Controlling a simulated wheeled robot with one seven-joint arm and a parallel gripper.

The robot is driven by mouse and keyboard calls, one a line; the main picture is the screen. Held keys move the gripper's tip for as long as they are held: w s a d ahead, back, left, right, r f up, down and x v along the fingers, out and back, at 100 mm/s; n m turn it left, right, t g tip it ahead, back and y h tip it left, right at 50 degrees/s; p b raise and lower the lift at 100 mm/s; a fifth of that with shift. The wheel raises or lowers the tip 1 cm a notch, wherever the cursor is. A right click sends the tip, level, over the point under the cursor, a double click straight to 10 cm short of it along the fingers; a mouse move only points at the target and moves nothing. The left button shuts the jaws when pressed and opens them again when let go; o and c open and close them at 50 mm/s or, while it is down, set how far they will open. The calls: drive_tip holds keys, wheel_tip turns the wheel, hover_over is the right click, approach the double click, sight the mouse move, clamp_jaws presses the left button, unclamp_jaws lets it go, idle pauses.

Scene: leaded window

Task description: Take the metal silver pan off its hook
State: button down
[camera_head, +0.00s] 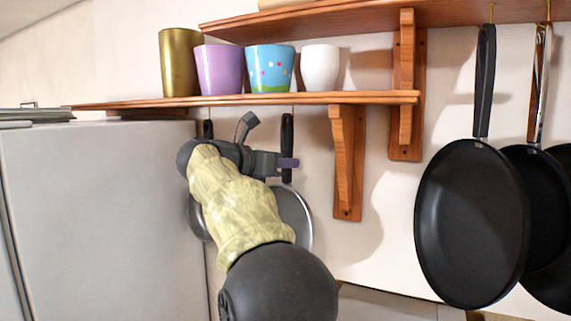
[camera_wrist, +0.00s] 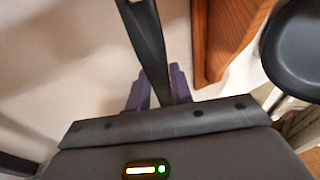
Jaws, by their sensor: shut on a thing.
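The metal silver pan (camera_head: 297,214) hangs below the lower shelf, its disc partly hidden behind my arm. Its black handle (camera_head: 287,135) points up toward the shelf edge. My gripper (camera_head: 287,163) is at the handle, with a purple fingertip showing just beside it. In the wrist view the black handle (camera_wrist: 148,45) runs down between the purple fingers of my gripper (camera_wrist: 158,90), which is shut on it. The hook itself cannot be made out clearly.
A second pan (camera_head: 197,219) hangs left of the silver one, partly hidden by my arm. The lower shelf (camera_head: 290,99) is close above and carries several cups. A wooden bracket (camera_head: 346,165) stands to the right. Black pans (camera_head: 470,225) hang farther right; a fridge (camera_head: 100,200) is left.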

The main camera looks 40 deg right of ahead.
drive_tip(key=shift+a+r, duration=0.1)
drive_tip(key=shift+a, duration=0.75)
